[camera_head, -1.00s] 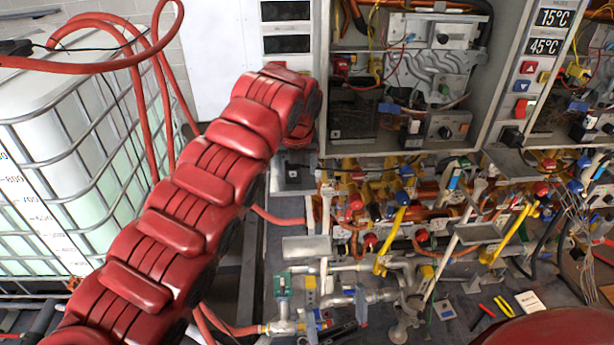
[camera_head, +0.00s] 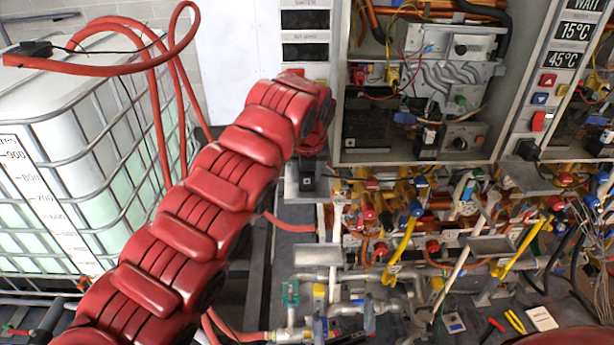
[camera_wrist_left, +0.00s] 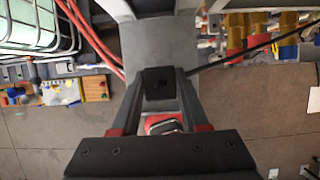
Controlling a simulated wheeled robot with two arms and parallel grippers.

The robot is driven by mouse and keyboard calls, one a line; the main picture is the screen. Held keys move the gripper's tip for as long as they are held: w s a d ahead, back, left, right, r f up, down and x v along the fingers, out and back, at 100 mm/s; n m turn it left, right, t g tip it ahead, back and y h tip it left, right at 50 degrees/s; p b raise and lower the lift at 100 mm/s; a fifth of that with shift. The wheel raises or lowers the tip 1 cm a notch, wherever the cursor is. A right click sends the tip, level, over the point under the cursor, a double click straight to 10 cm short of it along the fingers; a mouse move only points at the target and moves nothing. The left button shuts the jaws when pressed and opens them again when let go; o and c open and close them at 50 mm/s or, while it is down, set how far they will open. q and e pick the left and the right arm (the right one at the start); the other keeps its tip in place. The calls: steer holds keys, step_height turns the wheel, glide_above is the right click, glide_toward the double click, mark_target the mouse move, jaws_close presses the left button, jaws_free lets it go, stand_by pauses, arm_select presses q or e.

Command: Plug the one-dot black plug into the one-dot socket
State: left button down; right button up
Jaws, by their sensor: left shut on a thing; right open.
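My left gripper (camera_head: 309,168) is at the end of the red arm, over a small grey ledge (camera_head: 294,188) below the display panel. In the left wrist view its two dark fingers (camera_wrist_left: 158,92) close on a small black block, the black plug (camera_wrist_left: 158,80). A grey surface lies just beyond the plug. A black cable (camera_wrist_left: 228,60) runs off to the right from beside the fingers. I cannot make out dots on the plug. The one-dot socket cannot be told apart in either view. My right gripper is not in view; only a bit of red arm shows at bottom right.
The open heater cabinet (camera_head: 336,88) stands right of the arm. Below it are crowded pipes and valves, with a yellow handle (camera_head: 404,240). A white caged tank (camera_head: 60,130) and red hoses (camera_head: 158,120) are at left. Another black plug (camera_head: 527,149) sits at right.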

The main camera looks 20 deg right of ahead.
mark_target(310, 175)
arm_select(q)
steer(key=shift+r+p, duration=0.75)
steer(key=shift+p, duration=0.05)
step_height(310, 175, up, 2)
steer(key=shift+r+p, duration=0.15)
steer(key=shift+p, duration=0.85)
steer(key=shift+s+d+f+b, duration=0.15)
steer(key=shift+s+f+b, duration=0.4)
steer(key=shift+b, duration=0.45)
steer(key=s+d+r, duration=0.2)
steer(key=s+d, duration=0.1)
steer(key=s, duration=1.1)
steer(key=shift+s+d, duration=0.2)
steer(key=shift+s, duration=0.05)
steer(key=shift+r, duration=0.1)
